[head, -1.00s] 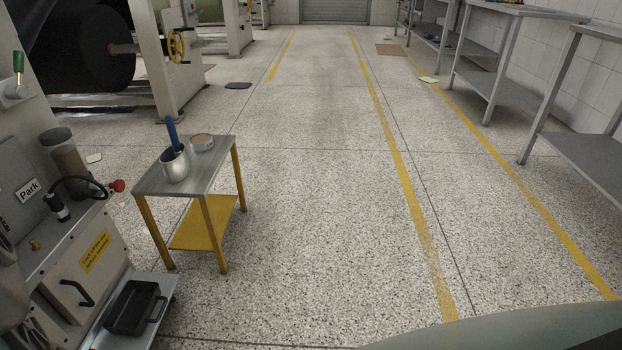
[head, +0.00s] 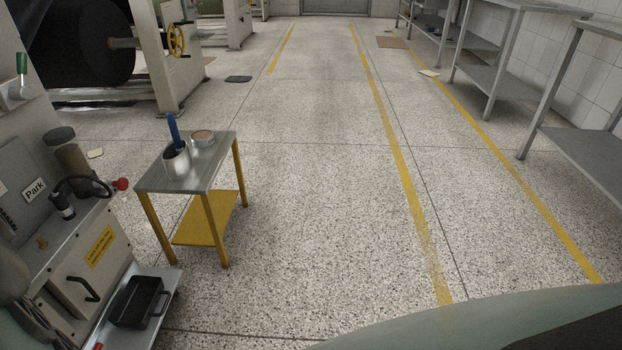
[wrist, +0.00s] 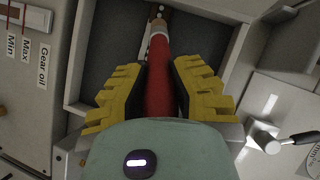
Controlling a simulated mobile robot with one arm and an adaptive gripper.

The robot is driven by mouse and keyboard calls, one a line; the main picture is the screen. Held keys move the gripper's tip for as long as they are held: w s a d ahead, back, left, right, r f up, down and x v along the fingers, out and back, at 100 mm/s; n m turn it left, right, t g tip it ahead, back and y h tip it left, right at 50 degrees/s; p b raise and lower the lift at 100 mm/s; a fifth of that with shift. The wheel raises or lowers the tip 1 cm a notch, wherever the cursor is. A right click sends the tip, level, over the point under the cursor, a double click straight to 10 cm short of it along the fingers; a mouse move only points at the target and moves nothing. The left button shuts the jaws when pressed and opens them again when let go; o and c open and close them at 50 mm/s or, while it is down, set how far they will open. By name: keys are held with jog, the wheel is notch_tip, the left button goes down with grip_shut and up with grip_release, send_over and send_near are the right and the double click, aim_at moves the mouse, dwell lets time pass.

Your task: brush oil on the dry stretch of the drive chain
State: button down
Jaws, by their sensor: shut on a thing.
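In the wrist view my gripper (wrist: 160,88) has its two yellow padded fingers shut on a red handle (wrist: 159,70), which looks like the brush's. The handle points up the picture, with a pale band near its far end. It extends over a grey recess (wrist: 105,50) with a light frame. A narrow brown and dark strip (wrist: 157,10) shows beyond the handle's far end; I cannot tell whether it is chain or bristles. The brush tip and any contact are not clear. My gripper is outside the head view.
A small cart (head: 221,160) bears a metal cup (head: 176,162) with a blue-handled tool (head: 173,128) and a round tin (head: 202,137). A black tray (head: 138,302) lies on the machine's shelf at lower left. A gear oil gauge (wrist: 27,17) is beside the recess. The floor's middle is clear.

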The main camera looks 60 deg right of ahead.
jog(key=shift+w+d+b, duration=4.15)
jog(key=shift+d+b, duration=0.25)
jog(key=shift+d, duration=2.4)
jog(key=shift+s+a+p, duration=1.3)
jog(key=shift+a+p, duration=0.2)
jog(key=shift+a, duration=0.65)
jog(key=shift+s+a+p, duration=1.3)
jog(key=shift+a+p, duration=0.15)
jog(key=shift+a, duration=0.65)
jog(key=shift+s+a+p, duration=1.3)
jog(key=shift+a+p, duration=0.2)
jog(key=shift+a, duration=0.65)
jog(key=shift+s+a, duration=0.3)
jog(key=shift+a, duration=0.3)
jog(key=shift+s+d, duration=0.1)
